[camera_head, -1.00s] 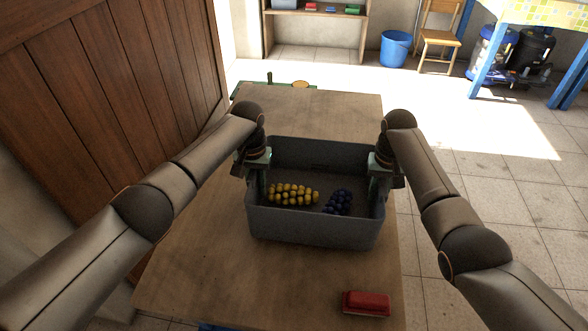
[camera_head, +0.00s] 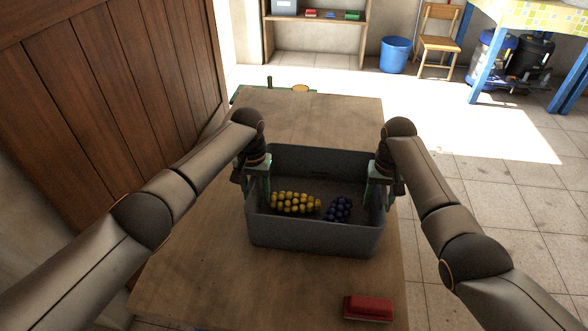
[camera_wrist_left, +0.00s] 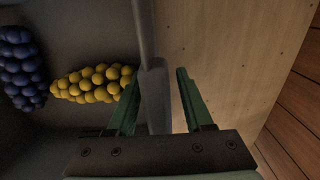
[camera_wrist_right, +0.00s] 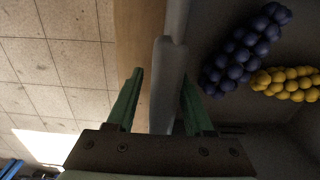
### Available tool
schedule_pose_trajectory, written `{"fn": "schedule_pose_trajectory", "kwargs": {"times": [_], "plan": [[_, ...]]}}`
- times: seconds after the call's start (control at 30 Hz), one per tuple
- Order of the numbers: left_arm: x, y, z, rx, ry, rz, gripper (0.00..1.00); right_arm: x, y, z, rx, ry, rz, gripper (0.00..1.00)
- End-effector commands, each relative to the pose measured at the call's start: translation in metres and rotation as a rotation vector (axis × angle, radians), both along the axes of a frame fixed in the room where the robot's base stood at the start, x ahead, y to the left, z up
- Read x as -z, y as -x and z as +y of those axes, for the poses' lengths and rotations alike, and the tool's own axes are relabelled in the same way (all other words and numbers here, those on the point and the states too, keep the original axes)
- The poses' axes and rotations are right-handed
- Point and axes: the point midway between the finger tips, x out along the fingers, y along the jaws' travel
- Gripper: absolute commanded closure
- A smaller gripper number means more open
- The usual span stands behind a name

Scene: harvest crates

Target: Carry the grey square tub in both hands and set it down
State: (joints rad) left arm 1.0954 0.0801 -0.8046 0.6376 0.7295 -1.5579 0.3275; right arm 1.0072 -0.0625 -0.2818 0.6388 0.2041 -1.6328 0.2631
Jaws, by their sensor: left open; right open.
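The grey square tub (camera_head: 315,236) stands on the wooden table, with yellow grapes (camera_head: 295,202) and dark blue grapes (camera_head: 338,209) inside. My left gripper (camera_head: 258,190) is at the tub's left wall. In the left wrist view its open fingers (camera_wrist_left: 157,95) stand on either side of the wall's rim (camera_wrist_left: 155,85). My right gripper (camera_head: 376,192) is at the right wall. In the right wrist view its open fingers (camera_wrist_right: 161,95) stand on either side of that rim (camera_wrist_right: 168,85). Neither gripper is closed on the tub.
A red block-like item (camera_head: 368,308) lies on the wooden table (camera_head: 200,270) near its front right edge. The table top beyond the tub is clear. A wooden door (camera_head: 100,110) is close on the left. A blue bucket (camera_head: 395,54) and a chair (camera_head: 440,42) stand farther back.

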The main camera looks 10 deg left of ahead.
Motion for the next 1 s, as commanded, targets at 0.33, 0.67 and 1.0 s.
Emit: {"fn": "schedule_pose_trajectory", "kwargs": {"times": [0.33,0.67,1.0], "plan": [[-0.067,-0.002,0.000,0.001,0.001,-0.006,0.48,0.000,0.000,0.000,-0.001,-0.001,0.000,0.48],[-0.113,-0.001,0.001,-0.002,-0.001,-0.003,0.48,0.000,0.000,0.000,-0.001,-0.001,0.000,0.48],[-0.117,-0.001,0.001,-0.002,-0.002,-0.001,0.48,-0.045,-0.001,0.001,-0.001,-0.002,-0.006,0.48]]}}
